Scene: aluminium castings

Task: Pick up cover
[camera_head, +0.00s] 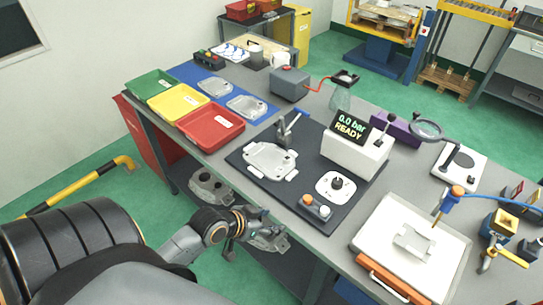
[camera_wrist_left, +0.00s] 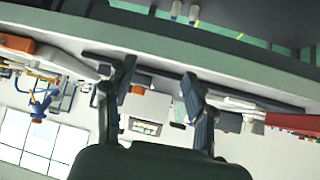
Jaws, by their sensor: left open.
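Two flat light-grey cast covers lie on the blue mat (camera_head: 188,73) at the back left: one cover (camera_head: 214,87) farther back and one cover (camera_head: 248,106) nearer. Another light-grey plate-like casting (camera_head: 270,160) sits on the dark fixture board (camera_head: 242,165) in the middle of the table. My left gripper (camera_head: 252,226) is in front of the table's near edge, apart from all of these covers. In the left wrist view its two fingers (camera_wrist_left: 158,82) are spread with nothing held between them. My right gripper is not in view.
Green (camera_head: 151,84), yellow (camera_head: 179,101) and red (camera_head: 210,126) bins line the near left edge. A pressure display (camera_head: 351,127) reads "0.0 bar READY". A white tray (camera_head: 450,245) stands at the right. Castings (camera_head: 209,187) lie on the shelf below.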

